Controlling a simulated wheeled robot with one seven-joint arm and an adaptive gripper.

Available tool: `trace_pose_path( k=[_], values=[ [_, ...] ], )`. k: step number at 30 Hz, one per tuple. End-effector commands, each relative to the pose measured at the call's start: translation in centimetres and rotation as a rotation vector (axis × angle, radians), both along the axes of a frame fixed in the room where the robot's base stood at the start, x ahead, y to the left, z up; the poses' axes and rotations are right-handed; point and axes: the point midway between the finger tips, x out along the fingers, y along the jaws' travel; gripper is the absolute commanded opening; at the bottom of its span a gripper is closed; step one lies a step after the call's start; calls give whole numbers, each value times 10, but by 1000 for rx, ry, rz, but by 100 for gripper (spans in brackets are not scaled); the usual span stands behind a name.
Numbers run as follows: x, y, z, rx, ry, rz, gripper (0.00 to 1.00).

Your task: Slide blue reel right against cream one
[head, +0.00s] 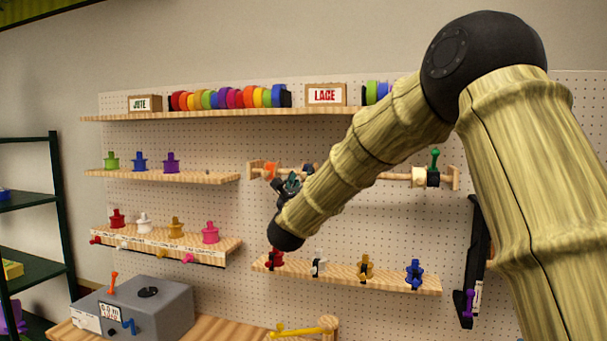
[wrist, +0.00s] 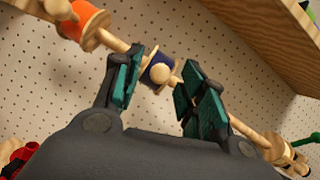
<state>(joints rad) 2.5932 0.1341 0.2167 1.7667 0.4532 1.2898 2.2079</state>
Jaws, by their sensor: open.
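The blue reel (wrist: 152,76), with a pale knob on its front, sits on a wooden rod in the wrist view. My gripper (wrist: 166,70) is open, with one finger on each side of the blue reel; I cannot tell whether either finger touches it. In the head view my gripper (head: 290,184) is at the left part of the rod and mostly hides the blue reel. The cream reel (head: 418,176) is far along the rod to the right, well apart from the blue one. It appears at the lower right of the wrist view (wrist: 274,148).
An orange reel (wrist: 86,24) sits on the rod left of the blue one. A dark reel with a green knob (head: 434,166) stands right of the cream one. The rod between my gripper and the cream reel is partly hidden by my arm. A shelf (head: 340,276) lies below.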

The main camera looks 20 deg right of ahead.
Motion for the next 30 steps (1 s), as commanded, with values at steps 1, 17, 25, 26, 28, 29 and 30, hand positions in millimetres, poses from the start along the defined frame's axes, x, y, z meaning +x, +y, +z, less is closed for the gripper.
trace_pose_path(
  k=[1, 17, 25, 26, 28, 29, 30],
  values=[
    [2, -1, 2, -1, 0, 0, 41],
    [5, -3, 2, -1, 0, 0, 12],
    [5, -3, 2, -1, 0, 0, 0],
    [5, -2, 2, 0, 0, 1, 0],
    [6, -2, 1, -1, 0, 1, 0],
    [6, -2, 1, 0, 0, 2, 0],
    [7, -1, 0, 1, 0, 4, 0]
  ],
)
